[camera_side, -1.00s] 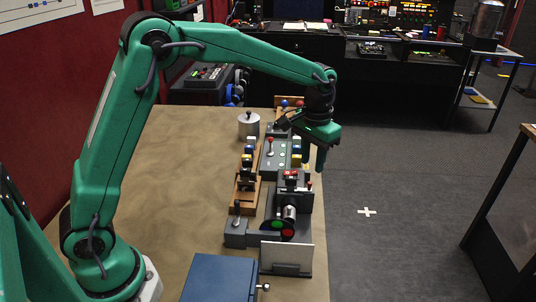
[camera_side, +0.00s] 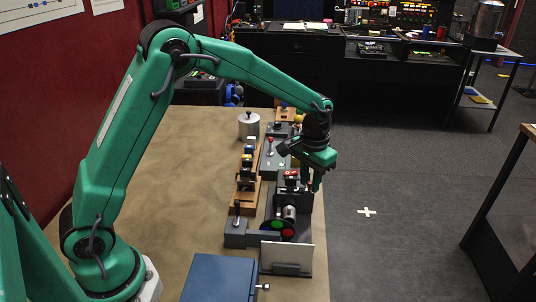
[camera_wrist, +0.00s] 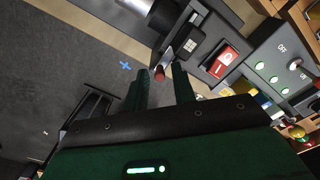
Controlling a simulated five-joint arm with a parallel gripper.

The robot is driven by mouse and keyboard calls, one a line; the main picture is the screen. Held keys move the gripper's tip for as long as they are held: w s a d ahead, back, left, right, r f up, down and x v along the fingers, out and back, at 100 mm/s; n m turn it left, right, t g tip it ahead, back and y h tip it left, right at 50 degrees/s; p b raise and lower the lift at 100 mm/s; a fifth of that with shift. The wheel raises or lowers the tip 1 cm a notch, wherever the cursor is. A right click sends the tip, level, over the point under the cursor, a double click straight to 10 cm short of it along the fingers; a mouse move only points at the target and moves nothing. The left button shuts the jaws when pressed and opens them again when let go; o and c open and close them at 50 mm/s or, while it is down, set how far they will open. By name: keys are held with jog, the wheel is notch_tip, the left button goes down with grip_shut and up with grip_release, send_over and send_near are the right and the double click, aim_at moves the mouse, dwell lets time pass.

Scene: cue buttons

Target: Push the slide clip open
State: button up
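My gripper (camera_side: 315,186) points down over the right edge of the row of devices in the side view. In the wrist view its two dark green fingers (camera_wrist: 163,80) stand apart, with a gap between them. A red rocker switch (camera_wrist: 223,63) sits on the same device. No part is clearly recognisable as the slide clip.
A panel with green lights and a lever (camera_wrist: 268,72) stands beside the grey device. In the side view, red and green discs (camera_side: 281,228), a white plate (camera_side: 287,253) and a blue box (camera_side: 220,278) stand nearer the camera.

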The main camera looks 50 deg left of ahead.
grip_shut()
jog(key=shift+w+d, duration=0.7)
jog(key=shift+o, duration=1.3)
grip_release()
jog(key=shift+r, duration=0.15)
notch_tip(320, 180, up, 8)
jog(key=shift+f, duration=0.2)
jog(key=shift+s+r, duration=0.1)
